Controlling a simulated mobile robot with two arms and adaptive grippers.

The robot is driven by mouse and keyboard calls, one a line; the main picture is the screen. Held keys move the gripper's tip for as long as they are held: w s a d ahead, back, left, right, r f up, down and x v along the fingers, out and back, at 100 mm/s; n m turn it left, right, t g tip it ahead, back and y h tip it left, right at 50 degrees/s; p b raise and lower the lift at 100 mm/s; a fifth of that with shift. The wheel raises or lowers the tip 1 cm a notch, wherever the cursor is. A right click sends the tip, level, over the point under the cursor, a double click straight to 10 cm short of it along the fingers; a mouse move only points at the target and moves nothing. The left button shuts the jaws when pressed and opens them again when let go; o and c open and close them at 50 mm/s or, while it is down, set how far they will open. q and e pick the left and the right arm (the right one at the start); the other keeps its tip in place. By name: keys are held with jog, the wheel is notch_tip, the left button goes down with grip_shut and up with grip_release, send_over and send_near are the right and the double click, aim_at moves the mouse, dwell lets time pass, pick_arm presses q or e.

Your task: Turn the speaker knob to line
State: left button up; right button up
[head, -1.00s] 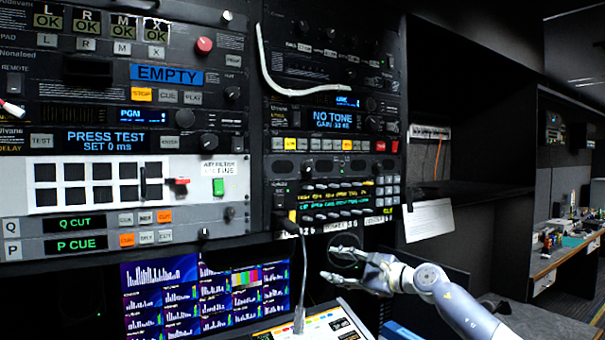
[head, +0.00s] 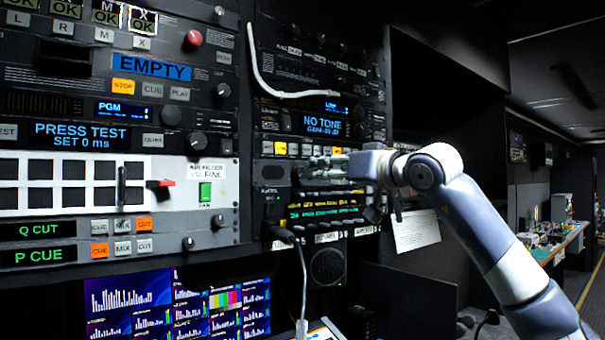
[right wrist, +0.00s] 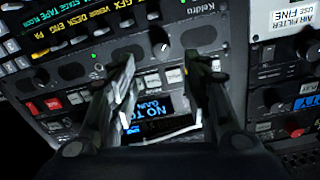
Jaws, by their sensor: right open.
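A black knob with a pale pointer mark (right wrist: 160,45) stands out from the dark "Keldro" panel (right wrist: 205,37) in the right wrist view. I take it for the speaker knob; its label and line are too small to read. My right gripper (right wrist: 160,64) is open, with one finger to each side of the knob in the picture and the tips close to it. I cannot tell whether they touch it. In the head view my right gripper (head: 312,171) is in front of the panel below the "NO TONE" display and hides part of it. My left gripper is not in view.
The "NO TONE" display (head: 322,125) and a row of buttons sit above the gripper. A green-text strip (head: 322,211) sits below it. A grey cable (head: 301,275) hangs from the lower panel, and a white cable (head: 256,75) hangs above. A round grille (head: 327,266) is lower down.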

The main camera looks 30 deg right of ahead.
aim_at(302, 173)
jog(key=w+p, duration=0.1)
jog(key=w, duration=0.1)
jog(key=w+p, duration=0.1)
jog(key=w, duration=0.2)
jog(key=w+a+p, duration=0.1)
jog(key=w, duration=0.2)
jog(key=shift+w, duration=0.15)
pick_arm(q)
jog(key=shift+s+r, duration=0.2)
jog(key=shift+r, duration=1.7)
pick_arm(e)
jog(key=shift+w+d+f, duration=0.1)
jog(key=shift+w+d, duration=0.05)
jog(key=shift+w, duration=0.25)
grip_shut()
